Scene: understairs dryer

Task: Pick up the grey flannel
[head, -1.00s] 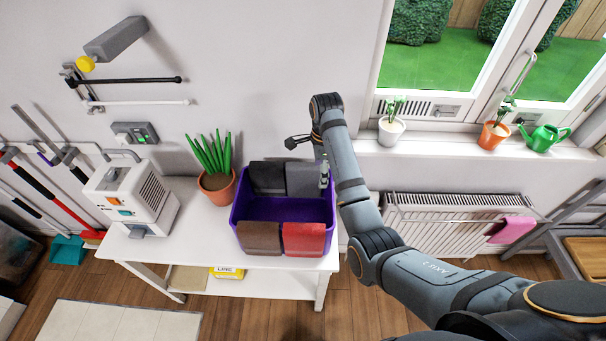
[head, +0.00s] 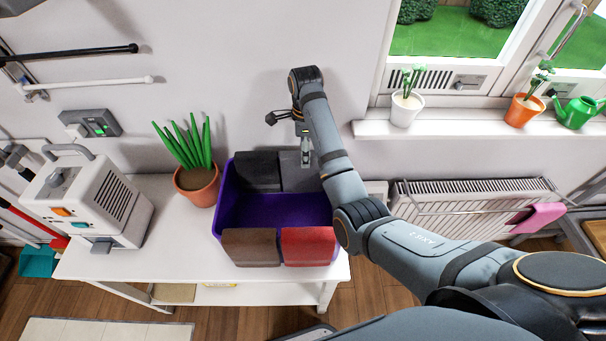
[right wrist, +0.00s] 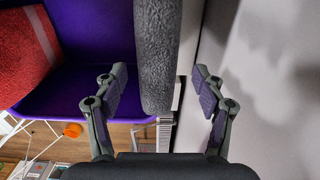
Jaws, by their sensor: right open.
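The grey flannel (head: 300,178) hangs over the back rim of a purple tub (head: 229,216), at the tub's back right corner. My right gripper (head: 306,158) is at the flannel's top edge, pointing down. In the right wrist view the flannel (right wrist: 157,55) is seen edge-on, between the two open fingers of the right gripper (right wrist: 161,88). There is a gap on each side, and neither finger appears to touch it. The tub's purple wall is on one side and the white wall on the other. My left gripper is not in view.
A dark grey cloth (head: 257,170), a brown cloth (head: 250,247) and a red cloth (head: 308,245) also hang on the tub. A potted plant (head: 197,180) and a white machine (head: 95,205) stand left on the white table (head: 180,240). A radiator (head: 470,205) is right.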

